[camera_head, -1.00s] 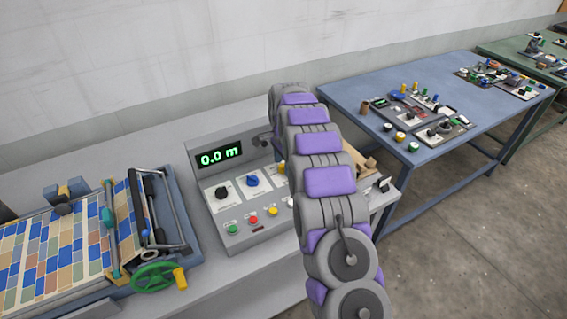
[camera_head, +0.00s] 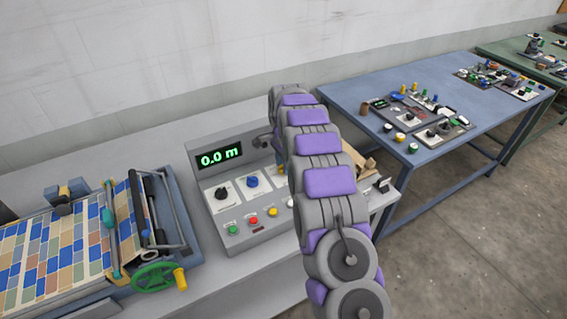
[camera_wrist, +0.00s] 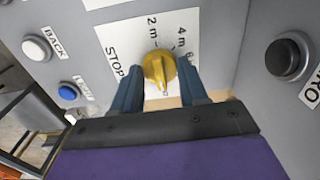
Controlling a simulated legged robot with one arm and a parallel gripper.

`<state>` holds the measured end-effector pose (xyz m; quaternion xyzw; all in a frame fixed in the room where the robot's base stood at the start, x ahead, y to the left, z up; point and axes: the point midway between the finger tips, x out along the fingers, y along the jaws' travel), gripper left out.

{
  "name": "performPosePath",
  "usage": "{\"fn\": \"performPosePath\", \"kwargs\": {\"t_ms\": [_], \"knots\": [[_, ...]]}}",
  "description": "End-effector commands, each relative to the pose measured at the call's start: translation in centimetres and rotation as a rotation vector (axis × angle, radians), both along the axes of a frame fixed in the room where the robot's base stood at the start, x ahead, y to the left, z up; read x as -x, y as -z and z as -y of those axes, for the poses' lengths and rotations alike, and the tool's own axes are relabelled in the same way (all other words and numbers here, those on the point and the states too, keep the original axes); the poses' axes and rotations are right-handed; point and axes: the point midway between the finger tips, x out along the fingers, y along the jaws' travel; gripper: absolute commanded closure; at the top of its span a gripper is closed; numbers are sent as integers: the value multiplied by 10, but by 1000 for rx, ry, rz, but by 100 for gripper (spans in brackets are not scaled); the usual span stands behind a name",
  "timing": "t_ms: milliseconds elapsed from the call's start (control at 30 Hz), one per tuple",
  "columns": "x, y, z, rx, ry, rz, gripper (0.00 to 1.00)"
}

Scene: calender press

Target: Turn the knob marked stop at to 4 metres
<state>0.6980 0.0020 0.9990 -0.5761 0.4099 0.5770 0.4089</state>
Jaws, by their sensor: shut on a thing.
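The stop-at knob (camera_wrist: 158,68) is yellow, on a white plate marked STOP, with 2 m and 4 m legible and another mark partly covered. In the wrist view my gripper (camera_wrist: 160,78) is shut on it, one blue finger on each side. The knob's grip bar runs nearly up and down the picture; I cannot tell surely which mark it points to. In the head view only a sliver of the knob shows beside my arm, and the gripper is mostly hidden. The panel display (camera_head: 220,156) reads 0.0 m.
The grey panel also has a black knob (camera_head: 221,193), a blue knob (camera_head: 252,182) and several push buttons, including a red one (camera_head: 253,220). The press with a green handwheel (camera_head: 155,276) stands left. A blue table (camera_head: 345,92) with other devices stands right.

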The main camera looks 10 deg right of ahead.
Motion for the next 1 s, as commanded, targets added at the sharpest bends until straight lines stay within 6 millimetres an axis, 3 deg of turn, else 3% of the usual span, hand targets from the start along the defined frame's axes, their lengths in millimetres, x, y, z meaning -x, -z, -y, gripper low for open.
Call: {"fn": "performPosePath", "kwargs": {"t_ms": [267, 1000], "knots": [[-2, -3, 0, 0, -138, 5, 88], [-2, -3, 0, 1, -829, 5, 88]]}}
